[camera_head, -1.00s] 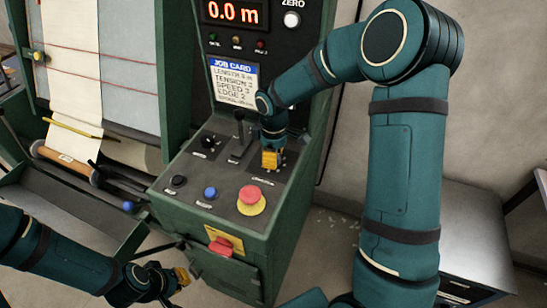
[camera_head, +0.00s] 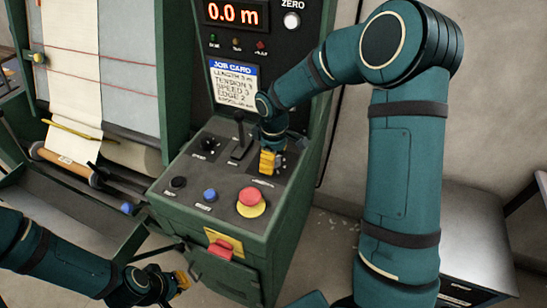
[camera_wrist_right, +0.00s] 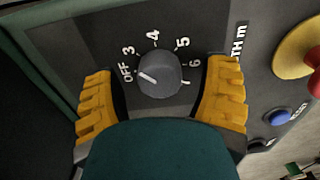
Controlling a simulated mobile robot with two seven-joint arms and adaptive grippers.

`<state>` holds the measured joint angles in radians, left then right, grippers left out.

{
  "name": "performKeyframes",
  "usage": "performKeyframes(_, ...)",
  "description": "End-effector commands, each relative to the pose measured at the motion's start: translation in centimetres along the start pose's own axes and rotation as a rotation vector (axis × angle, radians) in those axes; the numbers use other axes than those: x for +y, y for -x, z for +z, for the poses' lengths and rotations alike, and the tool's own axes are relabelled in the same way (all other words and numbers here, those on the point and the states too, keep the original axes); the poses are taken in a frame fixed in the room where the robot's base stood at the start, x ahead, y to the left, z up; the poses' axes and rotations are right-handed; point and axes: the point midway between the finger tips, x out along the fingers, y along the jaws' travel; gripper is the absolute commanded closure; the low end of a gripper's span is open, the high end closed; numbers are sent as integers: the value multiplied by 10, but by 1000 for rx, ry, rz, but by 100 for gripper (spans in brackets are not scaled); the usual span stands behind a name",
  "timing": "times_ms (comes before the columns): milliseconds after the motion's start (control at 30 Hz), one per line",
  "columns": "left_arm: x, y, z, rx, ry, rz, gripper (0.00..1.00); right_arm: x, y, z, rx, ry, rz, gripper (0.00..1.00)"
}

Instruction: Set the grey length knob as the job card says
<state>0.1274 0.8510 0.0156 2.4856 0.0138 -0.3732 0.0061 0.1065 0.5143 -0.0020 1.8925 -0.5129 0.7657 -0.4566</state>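The grey length knob (camera_wrist_right: 166,72) sits on the dark console panel in the right wrist view. Its white pointer line points left to the OFF mark. Marks 3 to 7 run clockwise around it. My right gripper (camera_wrist_right: 160,70) is open, with one yellow finger on each side of the knob and gaps between. In the head view my right gripper (camera_head: 268,161) points down at the console and hides the knob. The job card (camera_head: 234,84) is on the upright panel; its length line seems to read 3 m, but the print is small. My left gripper (camera_head: 182,281) is low at the left.
A red stop button (camera_head: 250,197) on a yellow base and a blue button (camera_head: 210,195) are on the console. A lever (camera_head: 240,140) stands left of my right gripper. The display (camera_head: 234,13) reads 0.0 m. Another red knob (camera_head: 221,249) is on the front.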

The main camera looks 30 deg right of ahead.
Motion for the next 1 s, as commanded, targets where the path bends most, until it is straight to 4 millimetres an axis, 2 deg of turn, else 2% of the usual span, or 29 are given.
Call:
performKeyframes(267,0,0,0,0,0,0,100,1,8,-1,3,0,3,26)
performKeyframes(367,0,0,0,0,0,0,100,1,22,-1,4,-1,5,26)
performKeyframes(700,0,0,0,0,0,0,100,1,89,-1,4,0,4,26)
performKeyframes(833,0,0,0,0,0,0,100,0,107,0,2,0,2,26)
performKeyframes(1000,0,0,0,0,0,0,100,0,119,0,1,0,0,26)
